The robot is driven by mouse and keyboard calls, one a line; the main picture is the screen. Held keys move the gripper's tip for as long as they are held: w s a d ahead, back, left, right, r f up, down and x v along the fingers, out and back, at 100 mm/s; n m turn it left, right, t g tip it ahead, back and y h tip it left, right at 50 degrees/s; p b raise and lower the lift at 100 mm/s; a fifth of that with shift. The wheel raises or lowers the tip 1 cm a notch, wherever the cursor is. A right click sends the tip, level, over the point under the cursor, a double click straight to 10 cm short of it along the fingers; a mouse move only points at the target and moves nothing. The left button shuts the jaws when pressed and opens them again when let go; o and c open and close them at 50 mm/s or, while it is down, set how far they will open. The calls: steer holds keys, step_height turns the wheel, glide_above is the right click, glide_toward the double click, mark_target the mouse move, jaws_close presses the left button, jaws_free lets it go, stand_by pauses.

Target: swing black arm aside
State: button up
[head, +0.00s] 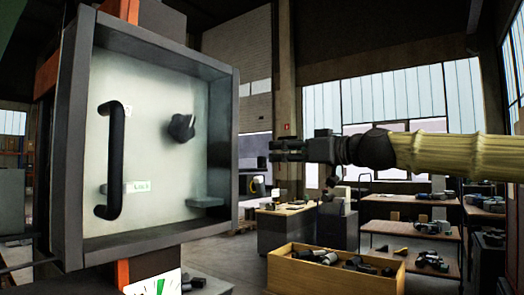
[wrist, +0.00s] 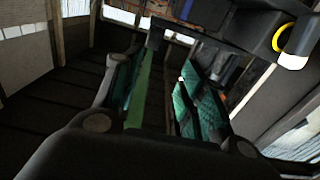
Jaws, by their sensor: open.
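A long black arm, shaped like a bar handle (head: 114,160), stands upright at the left inside an open-fronted grey box (head: 150,248). A black knob (head: 181,127) sits on the box's pale back panel, right of the bar. My gripper (head: 274,151) reaches in from the right and points left. In the head view it is right of the box's right wall, with nothing held. In the wrist view my gripper (wrist: 158,92) shows its teal-padded fingers apart. The black bar cannot be made out in the wrist view.
A small grey ledge (head: 205,202) and a pale label (head: 139,187) are low in the box. A wooden crate of dark parts (head: 330,285) stands below my arm. Workbenches (head: 410,200) with parts are behind at right. The space between gripper and box looks clear.

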mark_target(265, 158)
steer(key=w+a, duration=0.1)
steer(key=w, duration=0.1)
steer(key=w+a+f+p, duration=0.1)
steer(key=w, duration=0.1)
steer(key=w+a+p, duration=0.1)
steer(key=w+a, duration=0.1)
steer(key=shift+a+f, duration=0.1)
steer(key=shift+f, duration=0.15)
steer(key=shift+s+a+r+p, duration=0.25)
steer(key=shift+s+a+p, duration=0.15)
steer(key=shift+a, duration=0.25)
steer(key=shift+w+f, duration=0.25)
steer(key=shift+w, duration=0.35)
steer(key=shift+s+r, duration=0.2)
steer(key=shift+s, duration=0.1)
steer(key=c, duration=0.3)
jaws_close()
